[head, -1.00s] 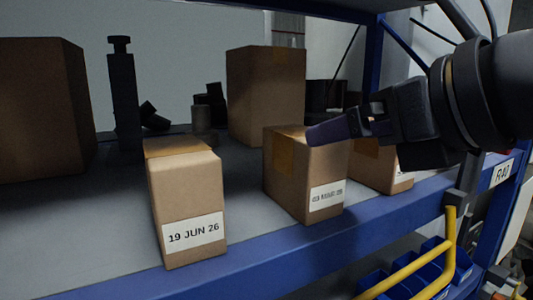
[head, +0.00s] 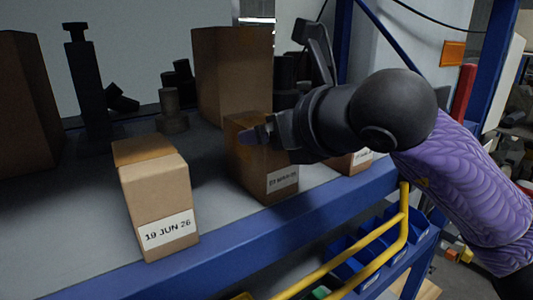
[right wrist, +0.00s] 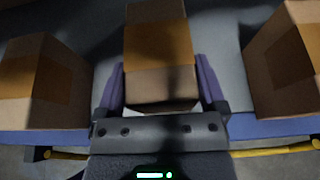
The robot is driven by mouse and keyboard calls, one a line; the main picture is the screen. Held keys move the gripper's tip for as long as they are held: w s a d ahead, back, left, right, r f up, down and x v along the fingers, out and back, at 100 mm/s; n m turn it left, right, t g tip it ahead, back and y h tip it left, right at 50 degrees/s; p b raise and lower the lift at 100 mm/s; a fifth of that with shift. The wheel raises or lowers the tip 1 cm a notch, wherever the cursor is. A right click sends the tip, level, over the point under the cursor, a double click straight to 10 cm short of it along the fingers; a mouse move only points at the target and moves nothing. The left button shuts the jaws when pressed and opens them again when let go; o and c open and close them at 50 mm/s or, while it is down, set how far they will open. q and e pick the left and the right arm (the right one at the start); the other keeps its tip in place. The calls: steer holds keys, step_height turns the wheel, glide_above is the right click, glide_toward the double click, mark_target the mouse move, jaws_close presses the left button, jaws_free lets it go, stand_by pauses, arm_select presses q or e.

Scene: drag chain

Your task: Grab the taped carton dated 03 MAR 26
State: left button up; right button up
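The taped carton with the label that reads 03 MAR 26 (head: 283,180) stands upright on the shelf near its front edge, between two other labelled cartons. The label is small and blurred now. My right gripper (head: 262,137) reaches over its top from the right and hides part of it. In the right wrist view the carton (right wrist: 160,45) with its brown tape lies between the two purple fingers of my right gripper (right wrist: 159,85). The fingers are spread on either side of it, and I see no clear grip on it. My left gripper is not in view.
The 19 JUN 26 carton (head: 158,205) stands to the left. A third labelled carton (head: 350,162) stands to the right, partly hidden by my arm. A taller carton (head: 232,75) stands behind. A blue shelf edge (head: 250,235) and yellow rail (head: 345,258) run in front.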

steer(key=c, duration=0.8)
steer(key=shift+o, duration=0.2)
